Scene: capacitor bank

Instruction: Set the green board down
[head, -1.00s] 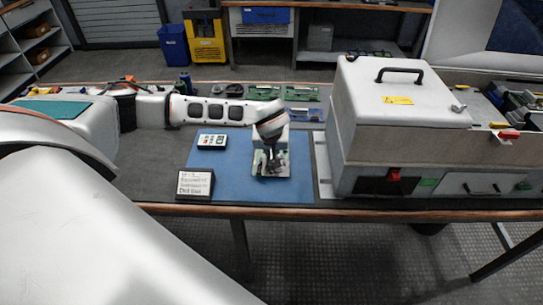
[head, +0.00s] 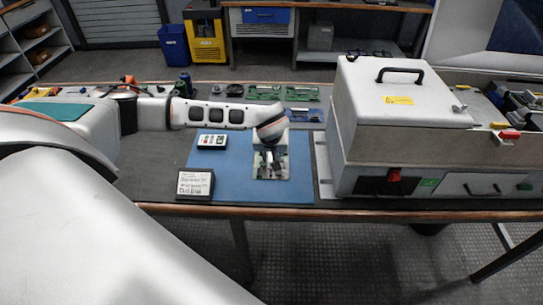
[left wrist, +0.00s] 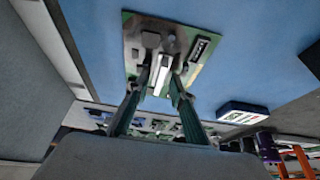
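The green board (left wrist: 203,53) lies at or just above the blue mat in the left wrist view, and it also shows in the head view (head: 262,172). It carries dark and grey parts and a white upright piece. My left gripper (left wrist: 161,78) points at the board, with its fingers on both sides of the white piece, and looks shut on it. In the head view my left gripper (head: 270,157) is above the board's middle and hides part of it. Whether the board touches the mat everywhere is not clear. My right gripper is not in view.
The blue mat (head: 230,173) has free room around the board. A small labelled device (head: 212,141) and a dark-framed sign (head: 195,184) are at its left. A large grey case (head: 395,130) stands close on the right. Several boards (head: 263,92) lie at the back.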

